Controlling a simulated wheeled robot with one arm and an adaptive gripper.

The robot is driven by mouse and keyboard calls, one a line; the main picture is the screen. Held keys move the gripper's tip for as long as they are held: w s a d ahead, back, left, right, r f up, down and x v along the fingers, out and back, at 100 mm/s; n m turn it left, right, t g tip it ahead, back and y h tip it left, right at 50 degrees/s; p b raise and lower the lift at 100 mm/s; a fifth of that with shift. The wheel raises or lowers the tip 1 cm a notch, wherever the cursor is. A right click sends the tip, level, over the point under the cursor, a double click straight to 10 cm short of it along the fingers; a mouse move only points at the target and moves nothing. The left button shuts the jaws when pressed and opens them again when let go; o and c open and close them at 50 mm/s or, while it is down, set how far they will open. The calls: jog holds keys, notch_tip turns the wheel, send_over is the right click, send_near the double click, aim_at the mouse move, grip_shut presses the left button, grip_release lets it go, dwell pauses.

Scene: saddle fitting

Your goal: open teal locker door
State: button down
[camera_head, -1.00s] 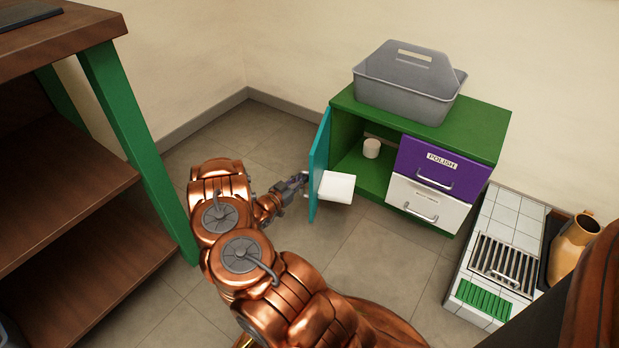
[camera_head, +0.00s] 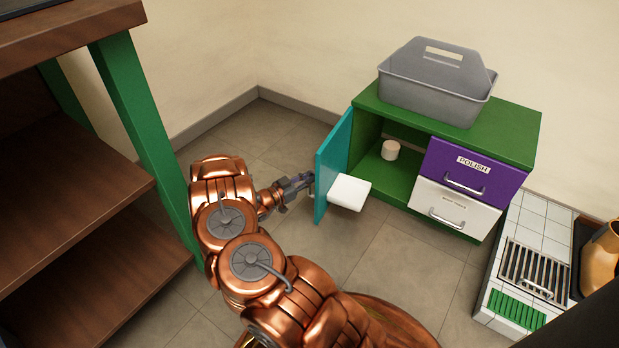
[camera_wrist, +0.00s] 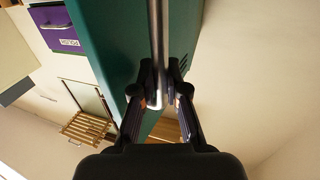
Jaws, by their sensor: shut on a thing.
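The teal locker door (camera_head: 334,163) stands swung wide open at the left of the green cabinet (camera_head: 400,190), and the compartment behind it shows. My gripper (camera_head: 309,183) is at the door's outer face, on its left side. In the wrist view my gripper (camera_wrist: 162,98) is shut on the door's metal bar handle (camera_wrist: 156,35), which runs between its fingers. The teal door (camera_wrist: 115,50) fills the area left of the fingers there. A white shelf or bin (camera_head: 349,192) sticks out from the door's inner side.
A grey caddy (camera_head: 440,95) sits on the cabinet top. A purple drawer (camera_head: 475,178) labelled POLISH and a white drawer (camera_head: 452,208) are shut. A brown shelf unit with green legs (camera_head: 140,110) stands left. A tiled block with a grate (camera_head: 535,268) stands right.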

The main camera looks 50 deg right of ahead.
jog(key=shift+a, duration=0.1)
jog(key=c, duration=1.2)
grip_release()
jog(key=shift+w+a, duration=0.25)
jog(key=shift+a, duration=0.95)
jog(key=shift+w+a, duration=0.2)
jog(key=shift+a, duration=1)
jog(key=shift+w+a, duration=0.25)
jog(key=shift+a, duration=0.95)
